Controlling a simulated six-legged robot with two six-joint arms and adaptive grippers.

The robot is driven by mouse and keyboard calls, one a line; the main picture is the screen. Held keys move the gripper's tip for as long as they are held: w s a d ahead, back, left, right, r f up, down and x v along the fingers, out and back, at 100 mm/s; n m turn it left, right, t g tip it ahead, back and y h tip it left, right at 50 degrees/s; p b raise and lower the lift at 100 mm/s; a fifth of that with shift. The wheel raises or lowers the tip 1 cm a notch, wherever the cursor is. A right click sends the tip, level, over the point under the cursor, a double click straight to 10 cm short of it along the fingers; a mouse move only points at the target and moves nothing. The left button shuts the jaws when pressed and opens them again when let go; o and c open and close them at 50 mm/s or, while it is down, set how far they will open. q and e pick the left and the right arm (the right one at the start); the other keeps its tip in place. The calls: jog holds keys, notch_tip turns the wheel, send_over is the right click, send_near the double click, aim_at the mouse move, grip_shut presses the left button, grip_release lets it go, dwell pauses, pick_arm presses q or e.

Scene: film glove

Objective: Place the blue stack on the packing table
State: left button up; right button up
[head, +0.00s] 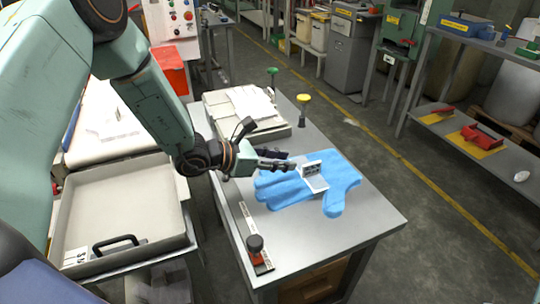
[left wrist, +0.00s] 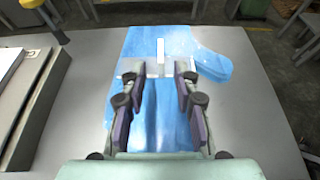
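The blue stack (head: 285,187), shaped like a flat glove, lies on a grey metal table (head: 365,222). A small light metal bracket (head: 315,182) with an upright plate sits on top of it. In the left wrist view the blue stack (left wrist: 205,52) lies below and beyond my fingers, and the upright (left wrist: 160,50) shows narrow. My left gripper (head: 287,164) is just over the stack, beside the bracket. In the left wrist view its fingers (left wrist: 160,72) are apart, with a clear gap and nothing gripped. My right gripper is not in view.
A pile of pale sheets in a tray (head: 246,108) sits at the table's back left. A yellow-topped post (head: 303,100) stands behind the stack, and a black knob (head: 255,243) on the front left. An empty tray (head: 120,212) stands left. The table's right front is bare.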

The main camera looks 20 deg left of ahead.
pick_arm(q)
jog(key=v, duration=0.3)
jog(key=shift+s+a+r, duration=0.1)
jog(key=shift+s, duration=0.05)
dwell(0.4)
